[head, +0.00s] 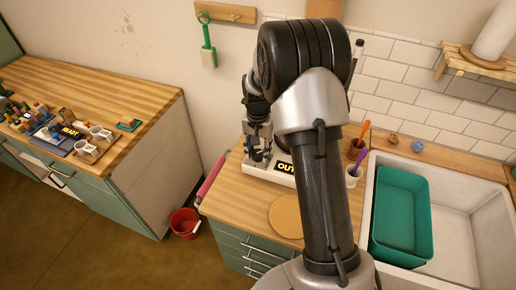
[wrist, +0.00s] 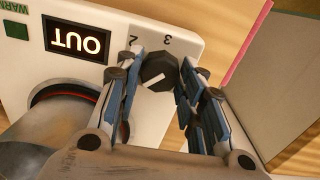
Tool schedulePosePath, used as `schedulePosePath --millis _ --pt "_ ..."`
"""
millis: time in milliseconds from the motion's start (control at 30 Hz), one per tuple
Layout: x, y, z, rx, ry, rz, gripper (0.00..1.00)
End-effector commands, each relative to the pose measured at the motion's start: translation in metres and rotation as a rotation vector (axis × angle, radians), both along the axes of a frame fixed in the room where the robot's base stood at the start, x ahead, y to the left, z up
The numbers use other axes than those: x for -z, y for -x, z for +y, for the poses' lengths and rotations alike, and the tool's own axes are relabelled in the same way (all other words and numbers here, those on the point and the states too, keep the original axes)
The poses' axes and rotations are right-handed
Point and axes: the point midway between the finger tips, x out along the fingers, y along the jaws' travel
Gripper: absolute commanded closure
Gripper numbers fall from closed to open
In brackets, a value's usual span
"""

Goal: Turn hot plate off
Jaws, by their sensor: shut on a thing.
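The white hot plate (head: 254,171) stands on the wooden counter, partly hidden behind my arm. Its lit display reads OUT (head: 285,168); in the wrist view the display (wrist: 77,39) shows upside down. The dark knob (wrist: 158,73) with a pale pointer line sits beside the marks 2 and 3. My gripper (wrist: 160,82) is shut on the knob, one finger on each side; it also shows in the head view (head: 259,152). A ring with a red glow (wrist: 62,92) shows at left, partly covered by a grey object (wrist: 50,135).
A round wooden board (head: 284,215) lies in front of the hot plate. Cups with utensils (head: 353,172) stand at right, by a sink (head: 460,225) holding a green tub (head: 402,215). A red bucket (head: 185,223) stands on the floor. Another counter (head: 95,80) is at left.

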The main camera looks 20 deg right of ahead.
Motion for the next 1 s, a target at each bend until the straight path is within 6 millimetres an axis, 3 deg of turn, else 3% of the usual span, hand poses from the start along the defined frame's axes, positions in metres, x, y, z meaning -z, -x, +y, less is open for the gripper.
schedulePosePath --millis 600,1000 --pt "-0.0009 -0.0001 0.0000 -0.548 0.000 0.000 0.88" --pt "-0.0003 -0.0004 -0.0001 -0.727 0.000 -0.001 0.88"
